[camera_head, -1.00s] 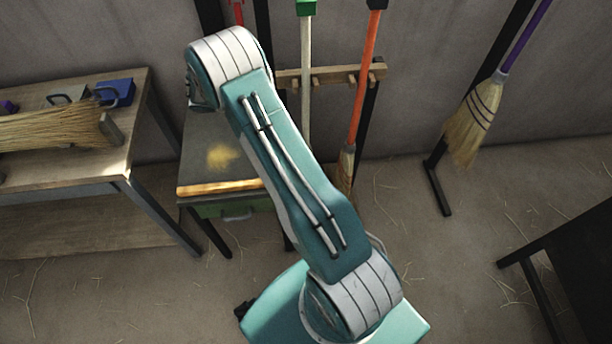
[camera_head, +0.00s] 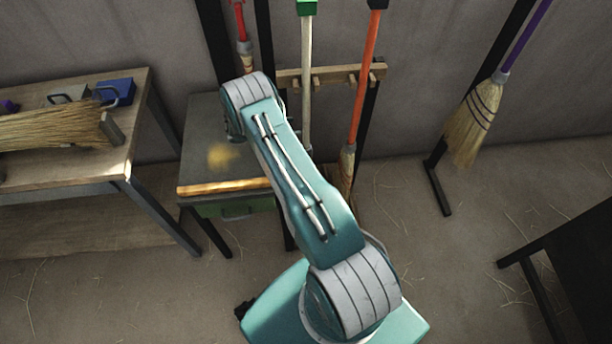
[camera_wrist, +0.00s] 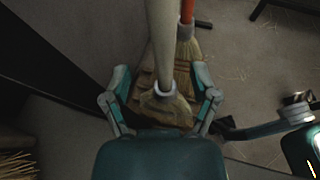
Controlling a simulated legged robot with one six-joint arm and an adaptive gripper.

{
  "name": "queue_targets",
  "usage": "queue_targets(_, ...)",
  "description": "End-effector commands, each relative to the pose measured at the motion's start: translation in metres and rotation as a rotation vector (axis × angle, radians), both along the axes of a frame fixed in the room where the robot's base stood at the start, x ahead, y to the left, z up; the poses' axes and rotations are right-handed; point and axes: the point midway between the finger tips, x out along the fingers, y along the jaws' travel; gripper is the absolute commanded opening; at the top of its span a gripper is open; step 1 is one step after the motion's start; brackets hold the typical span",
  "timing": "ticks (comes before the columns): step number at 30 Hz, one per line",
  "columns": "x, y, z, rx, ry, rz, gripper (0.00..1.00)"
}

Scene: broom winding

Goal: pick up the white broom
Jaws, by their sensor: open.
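The white broom (camera_head: 306,70) stands upright at the wooden rack, with a green cap on top of its pale handle; my arm hides its lower part in the head view. In the wrist view its handle (camera_wrist: 162,45) runs down to a pale collar and straw bristles (camera_wrist: 165,108). My gripper (camera_wrist: 160,76) is open, with one finger on each side of the handle near the collar. The handle appears between the fingers, with gaps on both sides. My gripper is hidden in the head view.
An orange broom (camera_head: 366,75) stands close to the right of the white one. The wooden rack (camera_head: 340,74) is behind. A red-handled broom (camera_head: 241,30) and a metal-topped table (camera_head: 205,140) are left. A purple-handled broom (camera_head: 475,110) hangs at right.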

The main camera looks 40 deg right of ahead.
Motion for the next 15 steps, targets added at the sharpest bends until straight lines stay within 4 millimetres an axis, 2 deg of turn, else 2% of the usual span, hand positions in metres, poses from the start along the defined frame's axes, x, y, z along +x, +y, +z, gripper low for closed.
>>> queue_targets(9,-0.014,-0.042,-0.009,0.001,0.000,-0.004,0.77)
queue_targets(15,-0.015,-0.046,-0.010,0.001,0.000,-0.001,0.77)
